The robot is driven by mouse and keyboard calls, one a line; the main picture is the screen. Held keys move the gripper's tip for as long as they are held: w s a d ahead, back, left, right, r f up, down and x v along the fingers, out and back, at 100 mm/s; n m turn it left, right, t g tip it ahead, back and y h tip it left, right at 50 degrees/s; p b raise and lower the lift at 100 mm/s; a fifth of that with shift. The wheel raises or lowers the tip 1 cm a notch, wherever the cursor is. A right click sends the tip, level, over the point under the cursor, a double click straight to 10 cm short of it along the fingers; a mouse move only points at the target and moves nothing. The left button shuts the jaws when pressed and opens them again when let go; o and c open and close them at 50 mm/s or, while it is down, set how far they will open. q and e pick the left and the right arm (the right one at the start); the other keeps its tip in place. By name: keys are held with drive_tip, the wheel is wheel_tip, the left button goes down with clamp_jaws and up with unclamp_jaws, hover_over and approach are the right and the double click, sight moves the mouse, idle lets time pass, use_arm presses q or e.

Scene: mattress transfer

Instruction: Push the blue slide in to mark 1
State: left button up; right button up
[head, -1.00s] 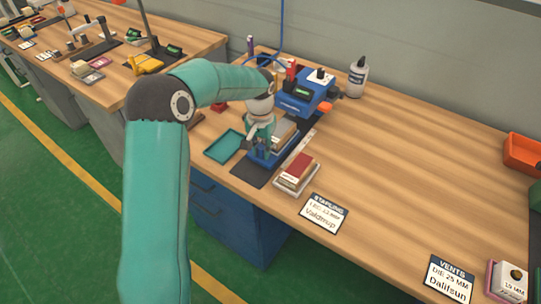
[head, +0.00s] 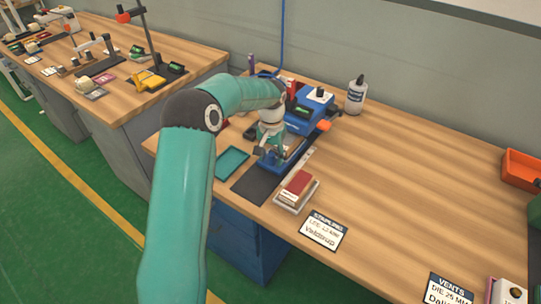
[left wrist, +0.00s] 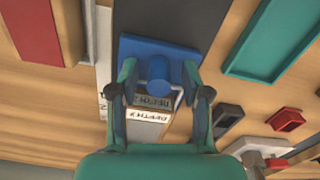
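The blue fixture (head: 305,118) stands at the back of the wooden bench. Its blue slide (left wrist: 165,50) shows in the left wrist view as a flat plate with a round knob. My left gripper (left wrist: 159,72) points down at the slide, with one finger on each side of the knob. The fingers are apart; whether either touches the knob is unclear. Upside-down depth labels (left wrist: 152,103) show between the fingers, partly covered. In the head view my left gripper (head: 272,150) hides part of the slide. My right gripper is not in view.
A teal tray (head: 231,162) lies left of the fixture. A red block on a pale stack (head: 297,190) sits to its right, close by. A bottle (head: 356,95) stands behind. The bench to the right is mostly clear, with an orange bin (head: 522,168) at the edge.

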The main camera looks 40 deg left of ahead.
use_arm(q)
wheel_tip(320, 180, up, 12)
idle(0.7)
drive_tip(key=shift+f, duration=0.1)
idle(0.3)
